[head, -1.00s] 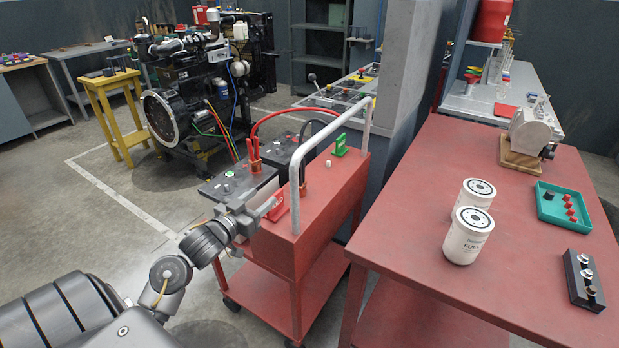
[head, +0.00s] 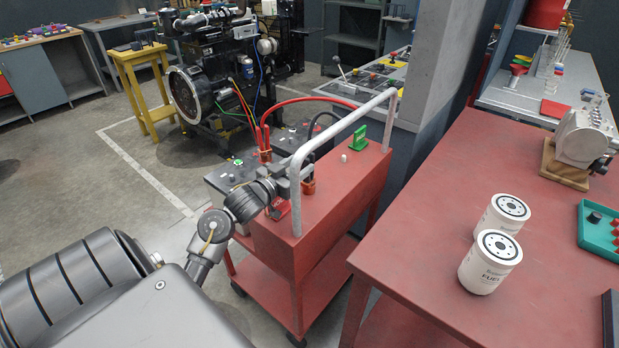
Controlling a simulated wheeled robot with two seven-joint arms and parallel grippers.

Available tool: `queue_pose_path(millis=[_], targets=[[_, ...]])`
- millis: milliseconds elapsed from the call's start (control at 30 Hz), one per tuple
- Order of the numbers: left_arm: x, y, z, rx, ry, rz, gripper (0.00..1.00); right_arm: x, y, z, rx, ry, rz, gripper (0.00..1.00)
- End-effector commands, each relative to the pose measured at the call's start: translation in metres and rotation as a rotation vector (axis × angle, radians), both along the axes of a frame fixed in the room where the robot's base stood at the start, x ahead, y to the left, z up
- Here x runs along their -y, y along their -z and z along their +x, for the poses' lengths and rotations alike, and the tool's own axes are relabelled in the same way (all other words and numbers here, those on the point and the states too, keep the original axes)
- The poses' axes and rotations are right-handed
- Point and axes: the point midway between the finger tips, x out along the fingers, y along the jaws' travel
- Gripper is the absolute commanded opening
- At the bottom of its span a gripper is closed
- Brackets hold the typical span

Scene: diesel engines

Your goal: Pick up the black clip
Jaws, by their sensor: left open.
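My left gripper (head: 297,176) is open, right beside the clip and behind the handle post. I cannot tell whether its fingers are around the clip or only next to it. My right gripper is not in view.
A red clip (head: 265,146) with a red cable stands on the batteries. The grey handle (head: 345,130) arches over the red cart (head: 300,240). A green clip-like piece (head: 358,137) is on the cart. Two white filters (head: 490,262) stand on the red table (head: 430,240).

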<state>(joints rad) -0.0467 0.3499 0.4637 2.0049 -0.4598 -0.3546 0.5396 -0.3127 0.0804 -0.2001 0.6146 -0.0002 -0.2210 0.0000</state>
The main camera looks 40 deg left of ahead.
Motion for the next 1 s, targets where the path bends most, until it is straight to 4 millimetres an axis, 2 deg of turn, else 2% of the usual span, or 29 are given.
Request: queue_pose_path(millis=[100, 367, 600, 700, 967, 1000], targets=[[0.0, -0.001, 0.012, 0.0, -0.001, 0.0, 0.5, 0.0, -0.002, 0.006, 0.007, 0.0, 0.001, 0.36], [-0.001, 0.0, 0.02, 0.0, -0.003, -0.002, 0.5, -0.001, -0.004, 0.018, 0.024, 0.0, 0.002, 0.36], [-0.001, 0.003, 0.055, 0.0, -0.003, -0.001, 0.5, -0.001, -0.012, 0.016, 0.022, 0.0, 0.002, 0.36], [-0.002, 0.004, 0.063, -0.001, -0.003, -0.001, 0.5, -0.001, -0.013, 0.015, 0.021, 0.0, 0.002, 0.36], [-0.002, 0.005, 0.065, -0.001, -0.003, 0.001, 0.5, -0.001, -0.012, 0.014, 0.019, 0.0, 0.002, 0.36], [-0.002, 0.005, 0.065, -0.001, -0.003, 0.001, 0.47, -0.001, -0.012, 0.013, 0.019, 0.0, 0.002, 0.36]])
